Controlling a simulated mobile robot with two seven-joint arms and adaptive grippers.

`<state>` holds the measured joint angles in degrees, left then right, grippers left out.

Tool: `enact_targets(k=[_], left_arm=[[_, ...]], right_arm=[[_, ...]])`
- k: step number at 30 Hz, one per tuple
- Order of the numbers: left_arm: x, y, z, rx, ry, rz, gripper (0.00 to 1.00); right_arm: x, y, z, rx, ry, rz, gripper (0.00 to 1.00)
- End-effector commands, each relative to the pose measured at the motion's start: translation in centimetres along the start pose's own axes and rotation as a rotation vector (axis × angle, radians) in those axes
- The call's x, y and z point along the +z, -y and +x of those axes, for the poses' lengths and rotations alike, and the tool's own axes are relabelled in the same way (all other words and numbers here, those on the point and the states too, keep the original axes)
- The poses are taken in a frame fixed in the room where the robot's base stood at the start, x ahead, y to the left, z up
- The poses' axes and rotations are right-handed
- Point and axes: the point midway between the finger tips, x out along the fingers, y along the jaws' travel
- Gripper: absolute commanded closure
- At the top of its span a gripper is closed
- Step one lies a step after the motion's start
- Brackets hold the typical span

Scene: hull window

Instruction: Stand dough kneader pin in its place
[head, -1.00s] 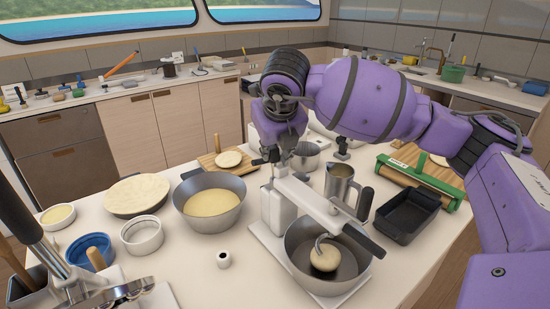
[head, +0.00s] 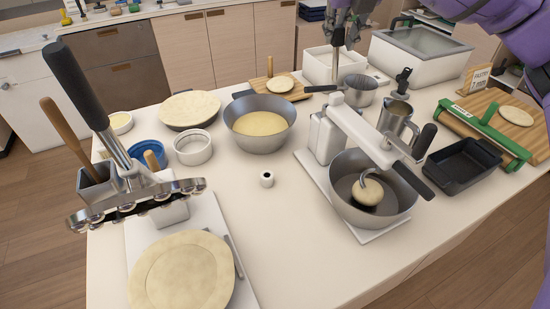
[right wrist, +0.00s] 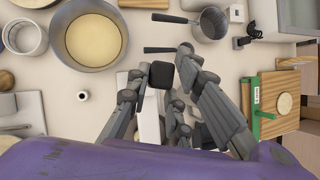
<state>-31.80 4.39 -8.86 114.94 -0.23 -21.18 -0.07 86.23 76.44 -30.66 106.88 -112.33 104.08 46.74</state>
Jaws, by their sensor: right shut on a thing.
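My right gripper (head: 345,18) is at the top of the head view, above the back of the counter. It is shut on a slim dark pin-like piece (head: 337,42) that points downward, in front of a white box; I take this for the kneader pin. In the right wrist view, the gripper (right wrist: 168,100) has its fingers on both sides of a black block-like end (right wrist: 160,75); the rest of the held piece is hard to make out. A small white holder with a dark hole (head: 266,179) stands upright and empty on the counter; it also shows in the wrist view (right wrist: 82,95). My left gripper is out of view.
A mixer (head: 355,120) with dough in its bowl stands right of the small holder. A batter bowl (head: 285,138) is behind it. A tall chrome tool with a black handle (head: 80,95) rises at left. The counter (head: 270,235) in front is clear.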

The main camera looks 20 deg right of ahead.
Motion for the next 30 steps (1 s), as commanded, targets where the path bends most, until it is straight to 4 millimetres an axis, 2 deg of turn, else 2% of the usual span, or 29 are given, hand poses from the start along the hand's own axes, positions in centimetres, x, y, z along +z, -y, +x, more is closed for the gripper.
enact_targets(k=[16, 30], left_arm=[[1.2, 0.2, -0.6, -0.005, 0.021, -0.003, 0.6], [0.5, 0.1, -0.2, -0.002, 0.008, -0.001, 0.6]], right_arm=[[0.0, 0.0, 0.0, 0.0, 0.001, 0.0, 1.0], [0.0, 0.0, 0.0, 0.0, 0.001, 0.0, 1.0]])
